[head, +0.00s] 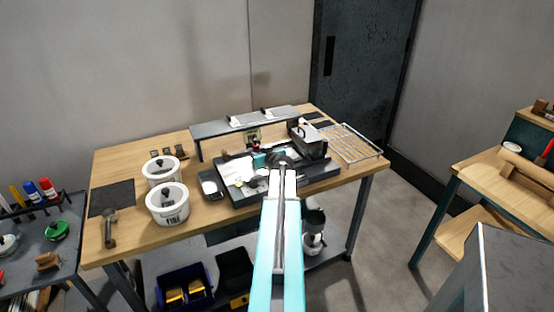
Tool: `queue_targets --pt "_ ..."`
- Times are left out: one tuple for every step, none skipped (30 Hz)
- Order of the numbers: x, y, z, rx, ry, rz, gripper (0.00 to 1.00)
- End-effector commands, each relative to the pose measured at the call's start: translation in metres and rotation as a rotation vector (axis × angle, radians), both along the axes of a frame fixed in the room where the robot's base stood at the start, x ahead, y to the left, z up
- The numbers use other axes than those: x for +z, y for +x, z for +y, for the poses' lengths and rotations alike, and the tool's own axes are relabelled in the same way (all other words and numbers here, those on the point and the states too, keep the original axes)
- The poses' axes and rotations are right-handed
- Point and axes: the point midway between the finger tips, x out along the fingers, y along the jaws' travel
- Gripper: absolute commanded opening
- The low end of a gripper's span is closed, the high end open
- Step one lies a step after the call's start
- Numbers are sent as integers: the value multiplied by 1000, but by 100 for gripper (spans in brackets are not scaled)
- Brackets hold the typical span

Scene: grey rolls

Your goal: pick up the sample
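I cannot tell which small item is the sample. A dark tray (240,199) on the wooden table (133,246) holds a white sheet with small pale pieces (240,171) and a small teal block (260,161). My teal and white arm reaches up from the bottom centre over the table's front edge. My arm hides part of the tray.
A grey and black machine (307,139) stands at the tray's right. A raised shelf (226,126) is behind; a wire rack (350,143) lies at the right end.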

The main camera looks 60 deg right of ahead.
Motion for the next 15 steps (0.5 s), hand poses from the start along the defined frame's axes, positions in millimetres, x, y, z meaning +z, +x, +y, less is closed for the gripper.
queue_targets --pt "0 0 0 0 0 0 31" --pt "0 0 0 0 0 0 31" --pt "0 0 0 0 0 0 31" --pt "0 0 0 0 0 0 31" --pt "0 0 0 0 0 0 31" --pt "0 0 0 0 0 0 31" --pt "0 -1 0 0 1 -1 31" --pt "0 0 0 0 0 0 26" --pt "0 -1 0 0 1 -1 19" --pt "0 -1 0 0 1 -1 14" --pt "0 -1 0 0 1 -1 9" --pt "0 -1 0 -1 0 0 3" --pt "0 -1 0 -1 0 0 0" --pt "0 -1 0 -1 0 0 0" --pt "0 -1 0 -1 0 0 0"
